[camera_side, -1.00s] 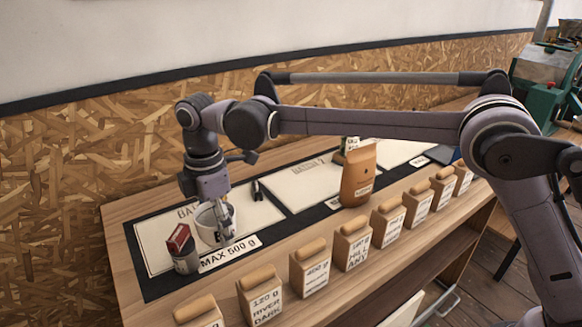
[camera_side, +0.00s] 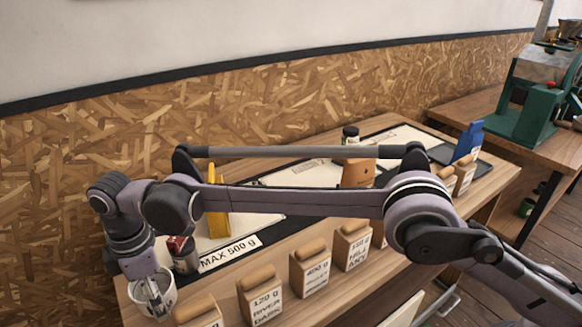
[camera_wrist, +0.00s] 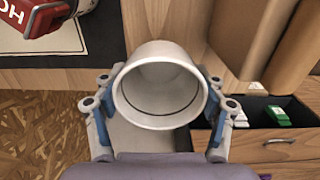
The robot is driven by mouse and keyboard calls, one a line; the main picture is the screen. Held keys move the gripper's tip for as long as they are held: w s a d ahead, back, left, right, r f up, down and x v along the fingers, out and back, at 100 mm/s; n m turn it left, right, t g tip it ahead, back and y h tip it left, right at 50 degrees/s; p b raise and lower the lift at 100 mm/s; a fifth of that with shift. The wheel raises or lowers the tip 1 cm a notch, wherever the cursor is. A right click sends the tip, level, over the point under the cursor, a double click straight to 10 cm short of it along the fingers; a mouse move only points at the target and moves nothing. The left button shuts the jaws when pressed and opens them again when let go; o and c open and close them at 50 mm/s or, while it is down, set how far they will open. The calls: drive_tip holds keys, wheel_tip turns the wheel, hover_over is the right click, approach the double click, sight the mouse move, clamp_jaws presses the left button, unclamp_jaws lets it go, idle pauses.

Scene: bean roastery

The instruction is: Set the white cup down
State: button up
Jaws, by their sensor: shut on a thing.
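The white cup (camera_side: 168,296) is in my gripper (camera_side: 153,298) at the left end of the bench in the side view. In the wrist view the cup (camera_wrist: 160,112) sits between both fingers of my gripper (camera_wrist: 160,88), which are shut on its outer wall. I look into its round opening, and the inside looks empty. In the side view the fingers and wrist cover part of the cup. I cannot tell whether its base touches the bench.
A dark canister with a red block on top (camera_side: 182,254) stands close to the right of the cup. A yellow object (camera_side: 217,222) stands farther back. In the wrist view an open drawer (camera_wrist: 268,132) shows at lower right.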

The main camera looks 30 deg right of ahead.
drive_tip(key=shift+f, duration=1.95)
drive_tip(key=shift+f, duration=0.1)
drive_tip(key=o, duration=1.3)
drive_tip(key=shift+o, duration=0.2)
